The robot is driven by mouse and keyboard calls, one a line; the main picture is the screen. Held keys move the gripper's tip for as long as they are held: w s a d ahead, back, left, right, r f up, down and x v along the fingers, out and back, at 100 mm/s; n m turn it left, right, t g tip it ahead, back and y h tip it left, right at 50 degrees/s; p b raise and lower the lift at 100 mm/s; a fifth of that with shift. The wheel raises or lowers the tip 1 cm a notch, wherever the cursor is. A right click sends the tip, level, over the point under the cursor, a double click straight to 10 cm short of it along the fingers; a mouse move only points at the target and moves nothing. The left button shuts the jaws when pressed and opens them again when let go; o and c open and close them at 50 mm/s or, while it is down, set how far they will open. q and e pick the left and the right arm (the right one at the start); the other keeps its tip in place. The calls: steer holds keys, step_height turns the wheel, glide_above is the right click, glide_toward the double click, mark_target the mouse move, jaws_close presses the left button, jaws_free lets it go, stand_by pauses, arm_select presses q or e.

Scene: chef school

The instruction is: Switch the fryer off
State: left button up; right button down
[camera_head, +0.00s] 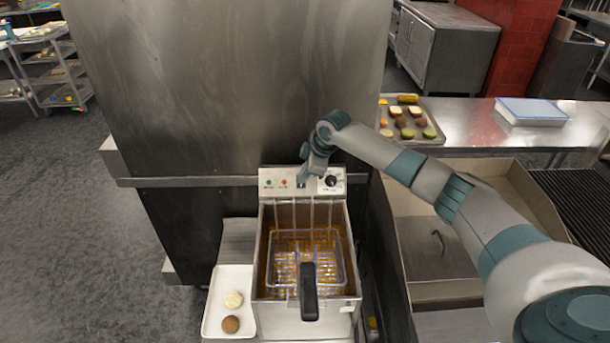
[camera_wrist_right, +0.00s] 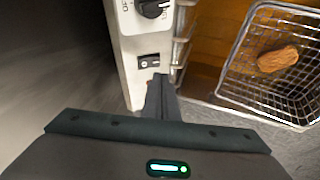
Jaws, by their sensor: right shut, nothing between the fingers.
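The fryer (camera_head: 350,300) stands in the middle of the head view, with a wire basket and dark handle in its oil. Its white control panel (camera_head: 264,191) at the back carries a green light, an orange light and a black knob (camera_head: 331,181). In the right wrist view the panel shows the knob (camera_wrist_right: 153,8) and a small black rocker switch (camera_wrist_right: 149,61). My right gripper (camera_head: 302,182) is shut and empty at the panel, left of the knob. Its fingertips (camera_wrist_right: 160,78) are close to the switch; I cannot tell whether they touch. My left gripper is out of view.
A brown food piece (camera_wrist_right: 277,58) lies in the basket. A white tray (camera_head: 213,322) with two round pieces sits left of the fryer. A steel wall (camera_head: 230,80) rises behind. A tray of food (camera_head: 428,138) and a blue-white box (camera_head: 531,111) stand on the right counter.

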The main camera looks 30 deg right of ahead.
arm_select(q)
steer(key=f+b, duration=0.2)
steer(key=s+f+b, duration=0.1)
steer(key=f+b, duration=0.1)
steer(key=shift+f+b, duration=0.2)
steer(key=shift+b, duration=0.2)
arm_select(e)
steer(key=w+v, duration=0.1)
steer(key=v, duration=0.9)
steer(key=shift+w+d+r, duration=0.15)
steer(key=shift+d+r, duration=0.2)
steer(key=shift+r, duration=0.35)
